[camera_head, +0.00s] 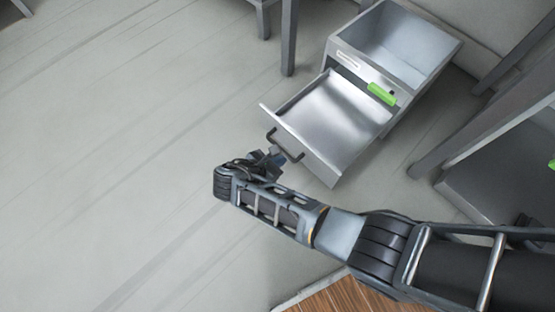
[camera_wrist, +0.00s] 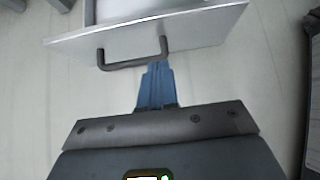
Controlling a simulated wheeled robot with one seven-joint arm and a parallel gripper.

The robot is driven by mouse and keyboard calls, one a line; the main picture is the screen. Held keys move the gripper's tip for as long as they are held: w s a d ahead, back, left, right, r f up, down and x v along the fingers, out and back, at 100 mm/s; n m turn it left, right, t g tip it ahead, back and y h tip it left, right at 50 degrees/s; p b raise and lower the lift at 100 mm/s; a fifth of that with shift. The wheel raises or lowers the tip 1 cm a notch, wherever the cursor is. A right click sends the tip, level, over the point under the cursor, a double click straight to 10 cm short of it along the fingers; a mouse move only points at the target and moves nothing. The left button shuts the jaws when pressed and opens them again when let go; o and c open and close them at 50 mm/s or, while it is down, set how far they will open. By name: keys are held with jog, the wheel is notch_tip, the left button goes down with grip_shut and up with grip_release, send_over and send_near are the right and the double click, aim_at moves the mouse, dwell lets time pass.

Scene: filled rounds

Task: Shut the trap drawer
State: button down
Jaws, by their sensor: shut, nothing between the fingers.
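The trap drawer (camera_head: 328,116) is a grey metal drawer pulled well out of a grey cabinet (camera_head: 425,44) in the head view. Its dark bar handle (camera_head: 284,146) is on the front panel, which faces lower left. In the wrist view the handle (camera_wrist: 133,62) and the front panel (camera_wrist: 205,28) are at the top. My gripper (camera_head: 272,156) is shut and empty, just in front of the drawer front beside the handle. In the wrist view its blue fingers (camera_wrist: 157,72) point at the panel near the handle's right end. I cannot tell whether they touch it.
A green block-like item (camera_head: 382,94) is on the cabinet above the drawer opening, near a white label (camera_head: 347,59). The cabinet's top is an open bin. Grey legs (camera_head: 289,38) stand behind, and a dark grey frame (camera_head: 480,140) is at right. The floor at left is clear.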

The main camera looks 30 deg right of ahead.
aim_at(304, 147)
jog(key=b+x, duration=0.1)
jog(key=x, duration=0.2)
jog(key=b+x, duration=0.1)
jog(key=x, duration=0.1)
jog(key=d+r+b+x, duration=0.1)
jog(key=x, duration=0.2)
jog(key=shift+w+d+f, duration=0.15)
jog(key=shift+w+d, duration=0.05)
jog(key=shift+d, duration=0.05)
jog(key=shift+w+d, duration=0.2)
jog(key=shift+d, duration=0.45)
jog(key=shift+d, duration=0.1)
